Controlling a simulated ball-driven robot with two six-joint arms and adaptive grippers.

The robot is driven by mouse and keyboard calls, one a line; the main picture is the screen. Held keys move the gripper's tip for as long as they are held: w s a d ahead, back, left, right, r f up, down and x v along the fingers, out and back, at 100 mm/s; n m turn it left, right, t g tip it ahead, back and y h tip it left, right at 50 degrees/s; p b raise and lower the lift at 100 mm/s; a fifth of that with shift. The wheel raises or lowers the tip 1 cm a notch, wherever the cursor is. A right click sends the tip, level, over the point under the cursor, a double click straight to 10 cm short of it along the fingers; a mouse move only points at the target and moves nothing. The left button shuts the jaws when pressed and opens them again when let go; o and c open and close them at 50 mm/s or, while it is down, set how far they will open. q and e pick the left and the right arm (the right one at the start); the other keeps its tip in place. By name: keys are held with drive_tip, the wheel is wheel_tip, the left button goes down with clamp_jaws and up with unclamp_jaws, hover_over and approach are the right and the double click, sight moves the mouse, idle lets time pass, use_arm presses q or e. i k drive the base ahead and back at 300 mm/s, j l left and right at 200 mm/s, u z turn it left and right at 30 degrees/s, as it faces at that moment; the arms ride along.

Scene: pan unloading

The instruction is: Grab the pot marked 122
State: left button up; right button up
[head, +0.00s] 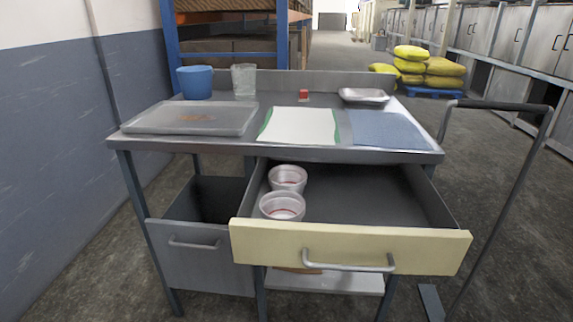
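Two small whitish pots with reddish insides sit in the left part of an open drawer. The rear pot (287,178) is close to the front pot (282,205). The front pot stands nearer the drawer's cream front panel. I cannot read the number 122 on either pot. The open drawer (350,243) sticks out from under the metal table and has a grey bar handle. Neither my left nor my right gripper shows in the head view.
A dark-handled frame (500,105) stands at right. The drawer's right side is empty.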

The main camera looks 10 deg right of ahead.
sight(291, 178)
drive_tip(key=i+j, duration=0.35)
drive_tip(key=i, duration=0.15)
drive_tip(key=i+j, duration=0.3)
drive_tip(key=i, duration=0.2)
